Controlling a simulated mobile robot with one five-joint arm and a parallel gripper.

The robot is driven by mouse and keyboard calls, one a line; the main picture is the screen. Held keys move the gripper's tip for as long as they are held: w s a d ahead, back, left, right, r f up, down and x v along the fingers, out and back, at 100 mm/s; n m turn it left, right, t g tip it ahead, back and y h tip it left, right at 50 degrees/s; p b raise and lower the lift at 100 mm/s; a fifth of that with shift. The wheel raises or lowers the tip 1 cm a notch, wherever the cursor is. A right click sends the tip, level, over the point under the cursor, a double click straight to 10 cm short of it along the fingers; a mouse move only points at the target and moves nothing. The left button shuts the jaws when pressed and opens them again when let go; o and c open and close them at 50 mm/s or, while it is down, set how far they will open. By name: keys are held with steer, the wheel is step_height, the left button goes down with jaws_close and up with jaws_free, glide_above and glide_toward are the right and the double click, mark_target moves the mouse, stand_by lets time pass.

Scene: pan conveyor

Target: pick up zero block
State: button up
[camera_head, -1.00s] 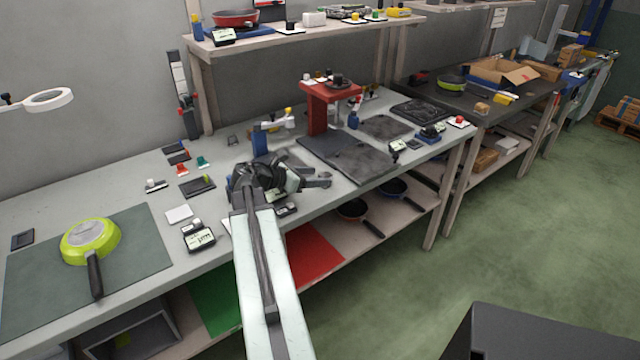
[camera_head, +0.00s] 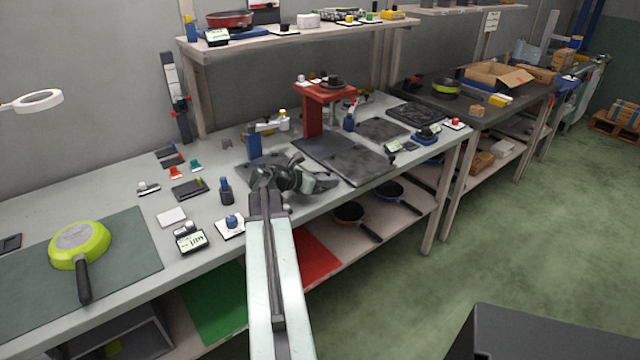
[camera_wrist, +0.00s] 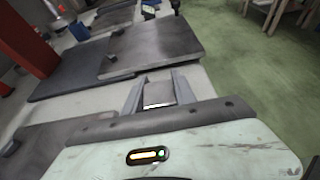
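My gripper (camera_head: 328,182) is low over the front part of the bench, just in front of the dark slabs. In the wrist view its two fingers (camera_wrist: 159,88) stand apart. A small dark grey piece with a pale lower edge (camera_wrist: 160,93) shows between them. It may be the zero block, but I cannot tell for sure. I cannot tell whether the fingers touch it. In the head view my gripper and arm cover that spot, and no block shows clearly there.
A dark slab (camera_wrist: 160,45) lies just beyond the fingers. A red stand (camera_head: 313,115) and a blue stand (camera_head: 254,145) rise behind. A display box (camera_head: 191,242) and a blue-knobbed item (camera_head: 232,222) are left of my arm. A green pan (camera_head: 80,243) lies far left.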

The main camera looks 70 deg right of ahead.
jaws_close()
steer(key=shift+r, duration=0.1)
step_height(320, 180, up, 10)
steer(key=p, duration=1)
steer(key=shift+w, duration=0.1)
